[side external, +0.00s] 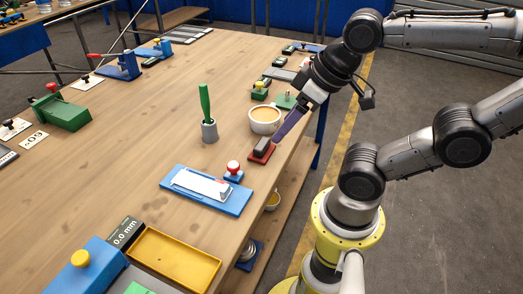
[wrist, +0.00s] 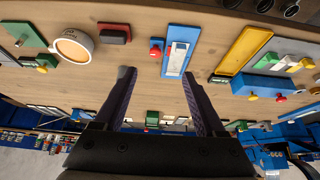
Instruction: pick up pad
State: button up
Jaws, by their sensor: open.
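The pad, which I take to be the small red block with a dark grey top (side external: 260,156), lies flat near the table's right edge, in front of the cup. In the wrist view the pad (wrist: 115,33) is at the upper left, beyond the fingertips and nearest the left finger. My gripper (side external: 280,137) comes down from the upper right, its purple finger beside the pad in the side view; contact cannot be told.
A cup of orange-brown liquid (side external: 265,119) stands just behind the pad. A red-knobbed blue piece (side external: 233,171) and a blue tray with a white plate (side external: 206,190) are in front. A green-handled tool (side external: 206,113) stands upright to the left. The table's middle is clear.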

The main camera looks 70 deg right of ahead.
jog(key=o, duration=0.4)
jog(key=shift+o, duration=0.2)
jog(key=m+g, duration=0.6)
jog(key=m, duration=1.2)
send_over(262, 143)
notch_tip(262, 143, down, 6)
notch_tip(262, 143, down, 14)
jog(key=shift+r, duration=0.2)
